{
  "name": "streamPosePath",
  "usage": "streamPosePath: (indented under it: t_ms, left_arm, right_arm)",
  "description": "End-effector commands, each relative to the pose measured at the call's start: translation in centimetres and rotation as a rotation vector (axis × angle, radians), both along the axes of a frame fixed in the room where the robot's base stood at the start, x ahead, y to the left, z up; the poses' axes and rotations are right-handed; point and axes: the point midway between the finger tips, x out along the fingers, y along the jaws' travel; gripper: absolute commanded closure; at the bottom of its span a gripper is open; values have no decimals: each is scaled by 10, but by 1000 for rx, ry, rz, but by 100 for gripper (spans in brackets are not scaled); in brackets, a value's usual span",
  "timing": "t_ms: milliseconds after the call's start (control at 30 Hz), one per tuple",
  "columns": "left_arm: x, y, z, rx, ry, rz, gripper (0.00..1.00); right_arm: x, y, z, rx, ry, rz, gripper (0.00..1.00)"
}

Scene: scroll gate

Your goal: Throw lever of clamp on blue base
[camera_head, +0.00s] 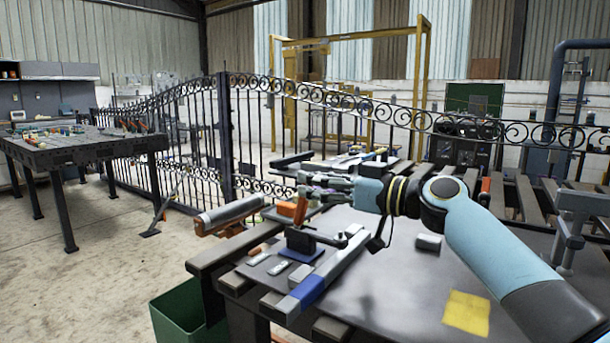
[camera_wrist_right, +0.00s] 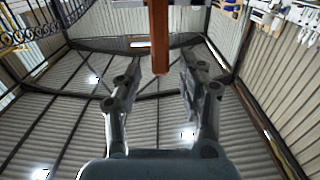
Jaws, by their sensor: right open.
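A toggle clamp stands on a dark blue base (camera_head: 303,245) near the left end of the workbench. Its orange lever (camera_head: 301,209) points up, tilted slightly. My right gripper (camera_head: 312,189) is at the lever's upper end, with its arm coming in from the right. In the right wrist view the lever shows as an orange-brown bar (camera_wrist_right: 159,38) from the top edge, between the two spread fingers (camera_wrist_right: 160,88). The fingers look apart from the lever, and the gripper is open. Whether a fingertip touches it in depth I cannot tell. My left gripper is out of view.
A grey cylinder with an orange end (camera_head: 230,213) sits at the bench's left edge. A yellow patch (camera_head: 467,312) lies on the dark bench top. A green bin (camera_head: 180,318) stands below.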

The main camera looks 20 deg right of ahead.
Motion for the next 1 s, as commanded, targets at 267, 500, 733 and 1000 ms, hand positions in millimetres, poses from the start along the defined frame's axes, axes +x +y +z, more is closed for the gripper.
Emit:
streamPosePath:
  t_ms: [267,500,733,1000]
  left_arm:
    - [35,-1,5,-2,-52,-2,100]
    - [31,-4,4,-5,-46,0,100]
    - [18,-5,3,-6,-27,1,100]
    - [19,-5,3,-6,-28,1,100]
  right_arm:
    - [23,18,0,0,1,0,60]
    - [24,19,-1,-1,1,0,60]
    - [24,19,-1,-1,1,0,84]
    - [24,19,-1,-1,0,0,100]
